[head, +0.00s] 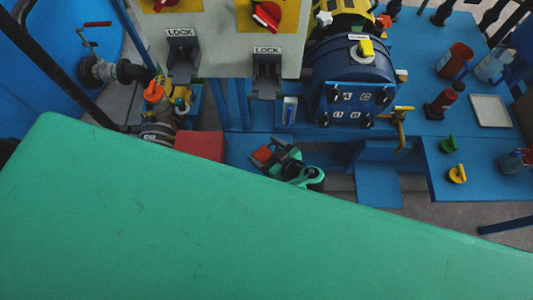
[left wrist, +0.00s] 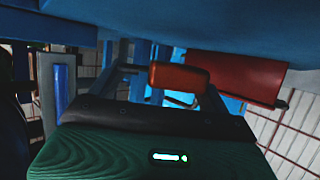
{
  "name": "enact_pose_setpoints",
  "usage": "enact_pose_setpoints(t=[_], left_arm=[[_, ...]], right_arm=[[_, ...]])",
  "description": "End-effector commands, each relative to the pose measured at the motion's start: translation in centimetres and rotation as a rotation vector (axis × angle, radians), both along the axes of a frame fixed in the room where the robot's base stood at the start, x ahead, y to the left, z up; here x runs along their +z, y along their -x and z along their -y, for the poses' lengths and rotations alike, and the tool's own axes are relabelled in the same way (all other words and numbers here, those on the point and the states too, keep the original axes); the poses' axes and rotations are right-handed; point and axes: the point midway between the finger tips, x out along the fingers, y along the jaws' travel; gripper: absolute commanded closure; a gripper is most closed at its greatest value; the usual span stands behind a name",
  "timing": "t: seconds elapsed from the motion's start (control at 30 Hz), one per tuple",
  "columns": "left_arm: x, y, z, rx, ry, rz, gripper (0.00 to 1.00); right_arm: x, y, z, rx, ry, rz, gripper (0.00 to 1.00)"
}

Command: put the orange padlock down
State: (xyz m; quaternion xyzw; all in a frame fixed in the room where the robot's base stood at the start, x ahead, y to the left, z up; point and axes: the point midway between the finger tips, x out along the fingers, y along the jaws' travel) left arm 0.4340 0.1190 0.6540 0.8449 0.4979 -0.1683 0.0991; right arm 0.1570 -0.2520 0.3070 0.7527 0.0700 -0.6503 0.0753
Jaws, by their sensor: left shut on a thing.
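The orange padlock (head: 261,155) is at the tips of my left gripper (head: 271,153) in the head view. The gripper is shut on it, low in front of the blue frame and just right of a red box (head: 200,146). In the left wrist view the padlock (left wrist: 180,76) shows as an orange-red body between the fingers, with part of a pale metal shackle below it. The red box (left wrist: 235,79) shows close behind it on the right. I cannot tell whether the padlock touches anything besides the fingers. My right gripper is not in view.
A large green surface (head: 180,225) fills the lower head view and hides what is below. A panel with red knobs and LOCK hooks (head: 267,72) stands above the gripper. The blue vessel (head: 352,85) is to its right. A blue shelf (head: 480,155) holds small green and yellow parts.

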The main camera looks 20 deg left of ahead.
Motion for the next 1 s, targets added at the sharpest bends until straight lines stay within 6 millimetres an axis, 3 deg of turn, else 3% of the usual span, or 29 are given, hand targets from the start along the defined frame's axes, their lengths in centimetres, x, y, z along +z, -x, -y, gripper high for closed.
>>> enact_pose_setpoints(t=[0.2, 0.63, 0.67, 0.73, 1.0], left_arm=[[-2.6, 0.0, 0.0, -0.002, -0.001, -0.001, 0.46], [-3.1, 0.0, 0.0, 0.0, 0.001, 0.0, 0.46], [-3.0, 0.0, 0.0, 0.0, 0.0, -0.001, 0.16], [-3.0, 0.0, 0.0, 0.0, 0.0, -0.001, 0.03], [-2.9, 0.0, 0.0, 0.0, 0.0, -0.001, 0.0]], right_arm=[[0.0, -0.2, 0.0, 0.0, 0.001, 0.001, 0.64], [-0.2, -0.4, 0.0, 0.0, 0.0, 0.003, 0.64], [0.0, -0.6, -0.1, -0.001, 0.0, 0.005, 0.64], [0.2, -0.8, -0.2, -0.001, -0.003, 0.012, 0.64], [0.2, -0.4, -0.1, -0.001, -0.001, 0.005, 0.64]])
